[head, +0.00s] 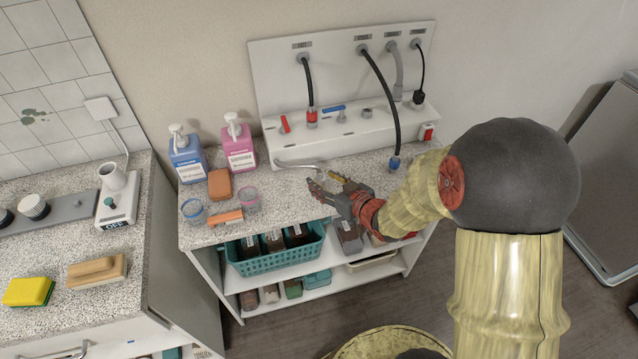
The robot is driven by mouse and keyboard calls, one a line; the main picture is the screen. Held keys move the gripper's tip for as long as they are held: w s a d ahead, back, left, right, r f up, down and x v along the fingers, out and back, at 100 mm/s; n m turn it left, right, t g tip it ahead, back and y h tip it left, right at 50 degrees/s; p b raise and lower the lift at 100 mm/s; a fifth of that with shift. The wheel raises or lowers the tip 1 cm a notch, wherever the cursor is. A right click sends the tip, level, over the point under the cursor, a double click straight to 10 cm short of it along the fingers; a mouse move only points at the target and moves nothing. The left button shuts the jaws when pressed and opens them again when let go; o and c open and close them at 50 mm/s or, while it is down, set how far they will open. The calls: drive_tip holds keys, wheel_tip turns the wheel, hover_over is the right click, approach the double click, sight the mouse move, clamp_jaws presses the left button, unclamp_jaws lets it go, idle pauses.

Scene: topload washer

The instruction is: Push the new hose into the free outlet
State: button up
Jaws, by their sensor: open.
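A black hose with a blue end (394,162) runs from the back panel, down in front of the white ledge; its blue end is low by the counter, apart from any outlet. I take it for the new hose. On the ledge, a small grey fitting (367,113) stands uncovered, right of a blue lever (333,108); it appears to be the free outlet. Another black hose (308,83) ends in a red connector (311,117) seated on the ledge. My gripper (325,184) is open and empty above the counter's front, left of the blue end.
A curved metal spout (300,164) lies just behind my gripper. Blue (187,155) and pink (238,145) bottles, an orange block (220,184) and cups stand left. A grey hose (398,75) and black cable (421,70) hang right. A teal basket (276,255) sits below.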

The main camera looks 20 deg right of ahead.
drive_tip(key=shift+b+x, duration=0.4)
drive_tip(key=shift+x, duration=1.1)
drive_tip(key=shift+d, duration=0.1)
drive_tip(key=shift+c, duration=1.3)
clamp_jaws()
